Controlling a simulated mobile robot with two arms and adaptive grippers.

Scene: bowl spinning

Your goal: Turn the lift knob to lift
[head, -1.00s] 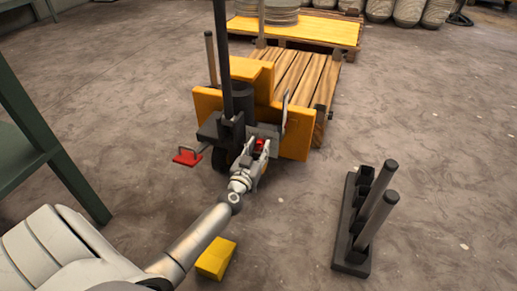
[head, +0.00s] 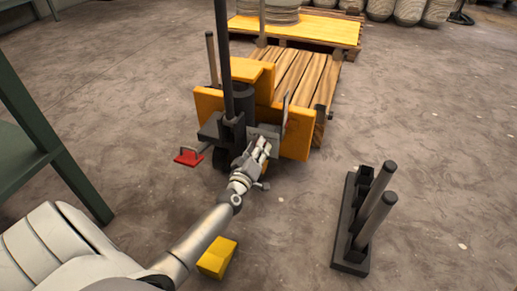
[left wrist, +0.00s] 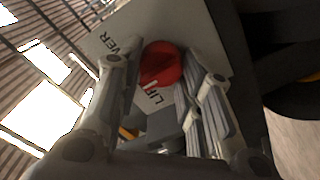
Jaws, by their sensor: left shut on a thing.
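The red lift knob (left wrist: 160,65) sits on a light plate (left wrist: 96,46) with dark lettering, in the left wrist view. I read "LIFT" just below the knob and the end of another word, "VER", at its upper left. A pale mark on the knob lies close to "LIFT". My left gripper (head: 259,143) is shut on the knob, one finger on each side. In the head view the gripper hides the knob. The plate is on the yellow pallet jack (head: 296,132), by its dark upright post (head: 223,60). My right gripper is not in view.
A red pedal (head: 188,157) sticks out left of the jack. A wooden pallet (head: 300,70) lies behind it. A dark rack with grey posts (head: 352,245) stands at right, a yellow block (head: 217,257) lies below my arm, and green table legs (head: 45,150) stand left.

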